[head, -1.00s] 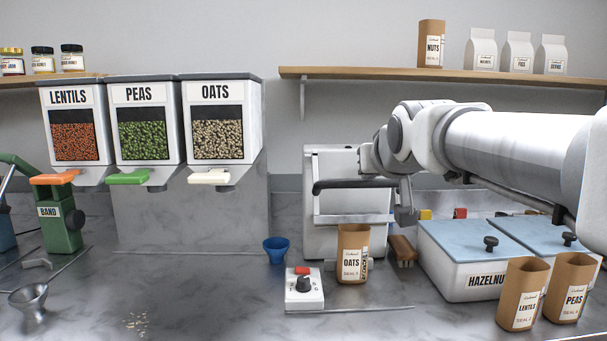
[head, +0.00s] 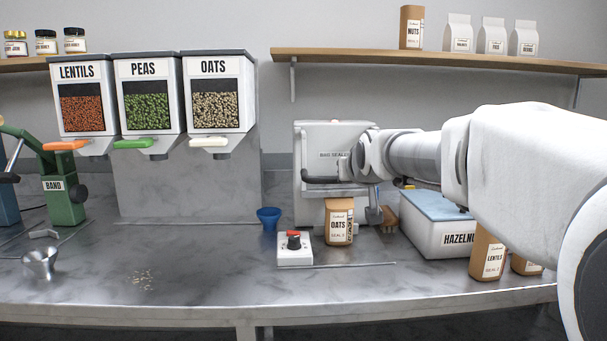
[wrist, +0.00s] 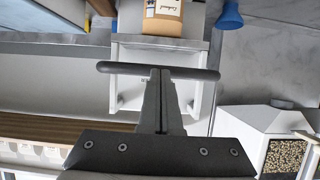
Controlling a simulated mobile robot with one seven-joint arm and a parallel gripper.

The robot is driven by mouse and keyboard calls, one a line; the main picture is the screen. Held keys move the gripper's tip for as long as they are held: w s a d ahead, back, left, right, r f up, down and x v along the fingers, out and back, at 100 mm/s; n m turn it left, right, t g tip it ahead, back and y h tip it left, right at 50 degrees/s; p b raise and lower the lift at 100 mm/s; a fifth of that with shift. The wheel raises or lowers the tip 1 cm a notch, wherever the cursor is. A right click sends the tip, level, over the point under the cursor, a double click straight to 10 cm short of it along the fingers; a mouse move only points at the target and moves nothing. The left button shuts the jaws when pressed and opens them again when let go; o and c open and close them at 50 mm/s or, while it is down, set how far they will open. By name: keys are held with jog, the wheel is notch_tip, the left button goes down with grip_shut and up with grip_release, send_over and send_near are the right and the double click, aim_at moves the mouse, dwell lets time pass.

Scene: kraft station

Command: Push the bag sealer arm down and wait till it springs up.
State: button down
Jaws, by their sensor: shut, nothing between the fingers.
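The bag sealer (head: 322,135) is a white box at the back of the counter. Its arm has a black bar (head: 318,180), which sits low, close above the top of the brown oats bag (head: 339,222). My arm hides the bar's right part in the head view. In the wrist view my gripper (wrist: 161,74) is shut and empty, its fingertips at the middle of the black bar (wrist: 200,73). They appear to touch it. The oats bag stands upright in front of the sealer and shows at the top of the wrist view (wrist: 163,18).
A white control box (head: 294,250) with a knob stands left of the bag. A blue funnel (head: 269,217) is behind it. The hazelnut bin (head: 437,235) and the lentils bag (head: 488,255) stand to the right. Dispensers (head: 150,95) hang at left.

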jog(key=shift+w+f, duration=0.2)
jog(key=shift+f, duration=0.3)
